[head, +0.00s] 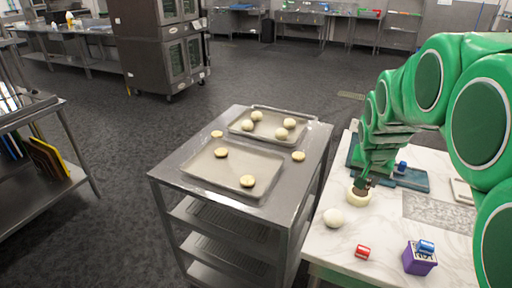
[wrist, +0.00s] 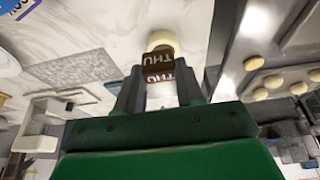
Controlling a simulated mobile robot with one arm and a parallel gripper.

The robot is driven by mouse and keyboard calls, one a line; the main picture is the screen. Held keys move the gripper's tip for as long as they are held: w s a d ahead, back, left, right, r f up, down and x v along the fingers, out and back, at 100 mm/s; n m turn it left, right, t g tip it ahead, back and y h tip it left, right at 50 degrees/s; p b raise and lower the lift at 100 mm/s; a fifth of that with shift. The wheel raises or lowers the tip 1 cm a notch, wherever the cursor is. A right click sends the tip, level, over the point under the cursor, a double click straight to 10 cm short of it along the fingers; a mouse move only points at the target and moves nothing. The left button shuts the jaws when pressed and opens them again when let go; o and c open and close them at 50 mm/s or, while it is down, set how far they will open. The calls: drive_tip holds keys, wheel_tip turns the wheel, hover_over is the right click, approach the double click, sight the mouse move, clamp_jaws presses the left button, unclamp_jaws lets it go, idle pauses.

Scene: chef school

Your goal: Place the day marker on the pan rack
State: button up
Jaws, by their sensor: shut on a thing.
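The day marker is a dark brown piece with the white letters THU (wrist: 158,70). My gripper (head: 363,178) is shut on it, and its two dark fingers (wrist: 157,92) flank the marker in the wrist view. In the head view the gripper points down over the left part of the marble table, and the marker is small there. A round cream piece (head: 357,196) shows at the marker's lower end; I cannot tell whether they are joined. The pan rack (head: 163,177) is a grey metal rack left of the table, with two trays of dough on top.
On the marble table (head: 328,252) are a pale dough ball (head: 333,218), a red piece (head: 362,252), and a purple box (head: 419,260) with a blue piece (head: 426,246) on it. A gap separates rack and table.

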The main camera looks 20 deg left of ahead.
drive_tip(key=s+a+r, duration=0.1)
drive_tip(key=a, duration=1.5)
drive_tip(key=w+a+f, duration=0.2)
drive_tip(key=w+f, duration=0.1)
drive_tip(key=w, duration=0.1)
drive_tip(key=w+a+f, duration=0.2)
drive_tip(key=w+f, duration=0.1)
drive_tip(key=w+a+f, duration=0.2)
drive_tip(key=w+f, duration=0.1)
drive_tip(key=w, duration=0.1)
drive_tip(key=shift+w+a, duration=0.1)
drive_tip(key=shift+w, duration=0.25)
drive_tip(key=shift+w+a+f, duration=0.15)
drive_tip(key=shift+w+f, duration=0.1)
drive_tip(key=shift+f, duration=1.7)
drive_tip(key=shift+f, duration=0.15)
drive_tip(key=o, duration=1)
